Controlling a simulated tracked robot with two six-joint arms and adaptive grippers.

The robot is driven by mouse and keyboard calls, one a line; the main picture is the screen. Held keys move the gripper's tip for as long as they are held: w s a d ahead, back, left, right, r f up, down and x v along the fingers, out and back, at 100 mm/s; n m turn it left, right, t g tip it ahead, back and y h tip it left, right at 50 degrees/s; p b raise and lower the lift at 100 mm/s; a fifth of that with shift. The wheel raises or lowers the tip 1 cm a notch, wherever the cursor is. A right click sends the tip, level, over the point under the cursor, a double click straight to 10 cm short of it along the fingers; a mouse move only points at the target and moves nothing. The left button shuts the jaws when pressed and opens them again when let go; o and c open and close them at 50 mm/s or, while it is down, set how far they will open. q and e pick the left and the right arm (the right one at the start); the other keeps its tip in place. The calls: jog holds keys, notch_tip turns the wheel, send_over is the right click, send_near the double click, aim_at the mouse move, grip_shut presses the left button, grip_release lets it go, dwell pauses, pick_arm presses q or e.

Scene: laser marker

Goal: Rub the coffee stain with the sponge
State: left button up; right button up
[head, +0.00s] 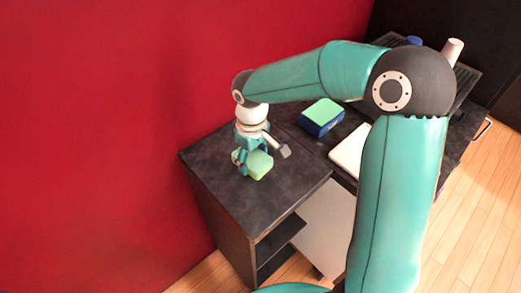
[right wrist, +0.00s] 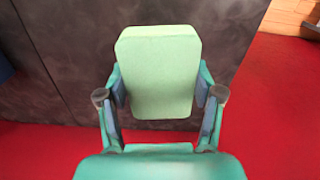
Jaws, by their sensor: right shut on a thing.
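My right gripper (head: 252,162) is shut on a light green sponge (head: 260,165), low over the left part of the dark counter. In the right wrist view the sponge (right wrist: 158,70) sits between the two fingers of the gripper (right wrist: 160,95), which press its sides. I cannot tell whether the sponge touches the counter. No coffee stain shows in either view; it may be hidden under the sponge or the arm. My left gripper is not in view.
A blue box with a green top (head: 322,117) stands on the dark counter (head: 215,150) behind the gripper. A white flat item (head: 350,150) lies right of it, partly behind my arm. A red wall (head: 120,100) borders the counter's left side. The counter's front left is clear.

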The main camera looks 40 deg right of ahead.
jog(key=shift+r+p, duration=1.15)
jog(key=shift+r, duration=0.7)
jog(key=shift+f, duration=0.1)
